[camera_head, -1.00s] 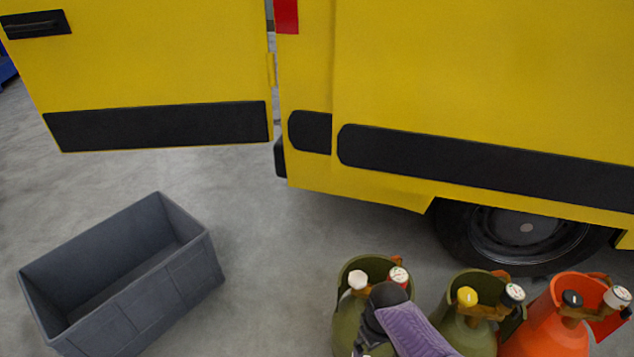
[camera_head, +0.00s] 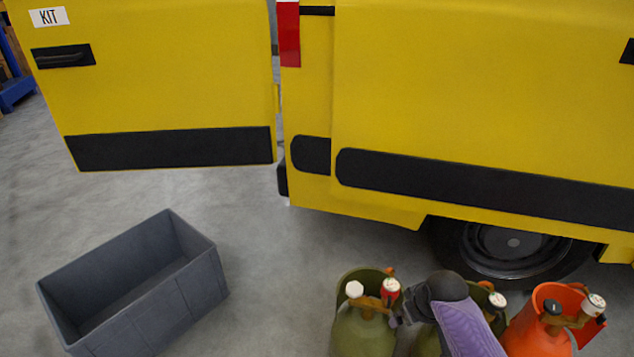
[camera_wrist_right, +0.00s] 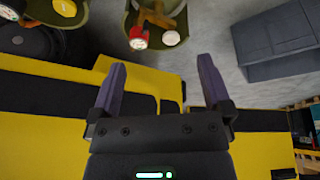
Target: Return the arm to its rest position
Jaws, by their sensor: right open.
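My right arm, purple with a black joint, reaches in from the bottom of the head view in front of the middle of three cylinders. In the right wrist view my right gripper (camera_wrist_right: 160,75) is open, its two purple fingers wide apart with nothing between them. The left olive cylinder (camera_head: 362,335) stands upright beside the arm, with a white knob and a gauge on top. The middle olive cylinder (camera_head: 427,343) is mostly hidden behind the arm. The orange cylinder (camera_head: 533,332) stands at the right. My left gripper is not in view.
A grey open crate (camera_head: 195,293) sits on the concrete floor at the left and looks empty. A yellow van (camera_head: 480,90) fills the back, its door (camera_head: 160,90) swung out at the left. Bare floor lies between crate and cylinders.

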